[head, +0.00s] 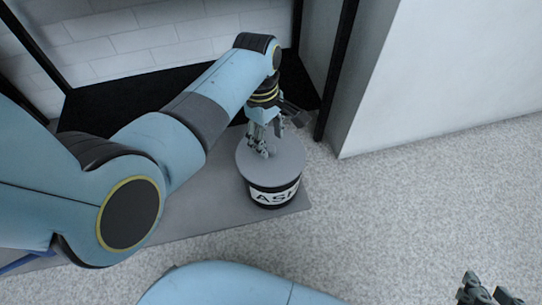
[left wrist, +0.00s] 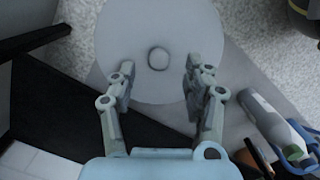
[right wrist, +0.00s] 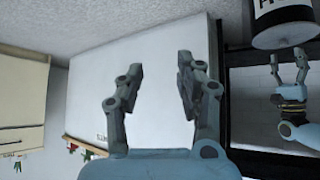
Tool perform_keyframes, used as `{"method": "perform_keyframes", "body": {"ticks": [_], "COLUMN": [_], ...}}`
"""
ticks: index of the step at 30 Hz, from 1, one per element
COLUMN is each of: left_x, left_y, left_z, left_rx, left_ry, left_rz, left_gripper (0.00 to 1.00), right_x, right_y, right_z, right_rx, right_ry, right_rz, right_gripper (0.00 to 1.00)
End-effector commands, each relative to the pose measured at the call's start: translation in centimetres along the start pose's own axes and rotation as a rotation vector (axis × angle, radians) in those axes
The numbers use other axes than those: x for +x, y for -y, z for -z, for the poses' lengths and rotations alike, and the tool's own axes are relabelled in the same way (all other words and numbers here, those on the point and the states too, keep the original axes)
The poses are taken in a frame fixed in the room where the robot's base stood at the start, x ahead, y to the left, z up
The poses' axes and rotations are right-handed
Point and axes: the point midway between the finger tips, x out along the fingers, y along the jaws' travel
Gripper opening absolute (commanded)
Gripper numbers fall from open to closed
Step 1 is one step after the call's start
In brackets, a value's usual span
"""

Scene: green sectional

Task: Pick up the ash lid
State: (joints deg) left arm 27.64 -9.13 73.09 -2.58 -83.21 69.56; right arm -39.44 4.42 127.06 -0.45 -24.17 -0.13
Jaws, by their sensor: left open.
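The ash lid (head: 285,160) is a flat grey disc on top of a dark round bin with a white "ASH" label (head: 275,195). In the left wrist view the lid (left wrist: 125,35) shows a small round knob (left wrist: 158,58) at its middle. My left gripper (head: 264,150) is over the lid, pointing down. Its fingers (left wrist: 155,85) are open, one to each side of the knob, with nothing between them; whether they touch the lid I cannot tell. My right gripper (head: 487,290) is at the lower right of the head view, away from the bin. Its fingers (right wrist: 158,75) are apart and empty.
The bin stands on a grey slab (head: 195,215) before a black-framed recess with white tiles (head: 130,40). A white wall (head: 440,70) is to the right. Speckled carpet (head: 400,200) is clear on the right. A bottle-like item (left wrist: 270,120) shows in the left wrist view.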

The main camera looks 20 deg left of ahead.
Motion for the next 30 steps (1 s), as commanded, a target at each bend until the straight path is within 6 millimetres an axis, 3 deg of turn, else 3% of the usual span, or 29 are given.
{"method": "perform_keyframes", "body": {"ticks": [1,10,22,30], "left_x": [0.8,2.9,3.0,3.1], "left_y": [0.1,0.0,-0.1,-0.1], "left_z": [0.0,0.0,0.0,0.0], "left_rx": [-0.001,-0.001,0.000,0.000], "left_ry": [0.002,0.001,0.000,0.000], "left_rz": [0.003,0.004,0.000,0.000], "left_gripper": [0.51,0.51,0.51,0.17], "right_x": [0.3,0.2,-0.2,-0.2], "right_y": [0.1,0.6,0.7,0.7], "right_z": [-0.9,-2.3,-2.3,-2.3], "right_rx": [-0.001,-0.012,-0.014,-0.014], "right_ry": [-0.022,-0.215,-0.274,-0.272], "right_rz": [0.000,0.000,0.001,0.002], "right_gripper": [0.36,0.36,0.36,0.36]}}
